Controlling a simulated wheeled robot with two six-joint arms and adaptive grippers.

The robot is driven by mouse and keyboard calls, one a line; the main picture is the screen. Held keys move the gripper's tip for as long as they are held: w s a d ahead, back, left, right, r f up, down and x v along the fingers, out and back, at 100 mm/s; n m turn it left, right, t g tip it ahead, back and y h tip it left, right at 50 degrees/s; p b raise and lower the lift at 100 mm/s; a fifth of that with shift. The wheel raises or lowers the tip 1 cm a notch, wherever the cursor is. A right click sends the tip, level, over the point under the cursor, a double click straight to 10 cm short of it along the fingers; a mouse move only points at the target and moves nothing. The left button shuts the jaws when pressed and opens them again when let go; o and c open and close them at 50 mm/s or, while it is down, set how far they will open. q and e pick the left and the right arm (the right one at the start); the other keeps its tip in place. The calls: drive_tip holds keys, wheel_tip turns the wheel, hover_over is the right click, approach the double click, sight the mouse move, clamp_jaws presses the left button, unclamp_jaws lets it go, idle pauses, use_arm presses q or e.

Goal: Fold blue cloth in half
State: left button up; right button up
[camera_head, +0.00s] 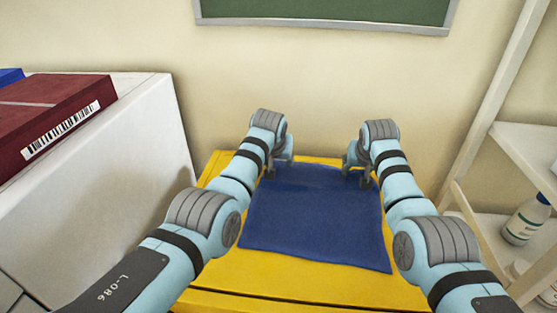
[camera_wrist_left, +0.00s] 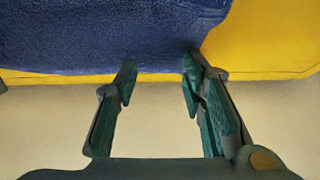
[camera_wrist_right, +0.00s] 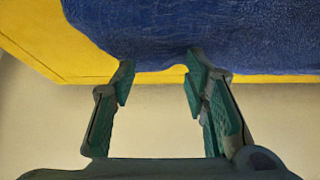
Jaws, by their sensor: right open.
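The blue cloth (camera_head: 312,215) lies spread flat on the yellow tabletop, with its near right corner reaching lowest. My left gripper (camera_head: 272,172) is at the cloth's far left corner. In the left wrist view the left gripper (camera_wrist_left: 159,74) is open, its fingertips apart at the edge of the cloth (camera_wrist_left: 100,35). My right gripper (camera_head: 357,178) is at the far right corner. In the right wrist view the right gripper (camera_wrist_right: 160,73) is open, its fingertips apart at the edge of the cloth (camera_wrist_right: 220,30). I cannot tell whether the fingertips touch the cloth.
The yellow table (camera_head: 300,280) has bare room in front of the cloth. A white cabinet (camera_head: 90,170) with a dark red box (camera_head: 55,115) stands at the left. A white shelf (camera_head: 520,150) with a bottle (camera_head: 526,220) stands at the right. A wall is behind.

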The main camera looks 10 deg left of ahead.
use_arm(q)
drive_tip(key=o, duration=0.3)
drive_tip(key=shift+w+f, duration=0.2)
use_arm(e)
drive_tip(key=o, duration=0.3)
drive_tip(key=shift+w+f, duration=0.15)
drive_tip(key=shift+w, duration=0.1)
use_arm(q)
drive_tip(key=shift+o, duration=0.9)
use_arm(e)
drive_tip(key=shift+o, duration=0.9)
use_arm(q)
drive_tip(key=shift+o, duration=0.6)
drive_tip(key=shift+s+r, duration=0.15)
use_arm(e)
drive_tip(key=shift+s, duration=0.15)
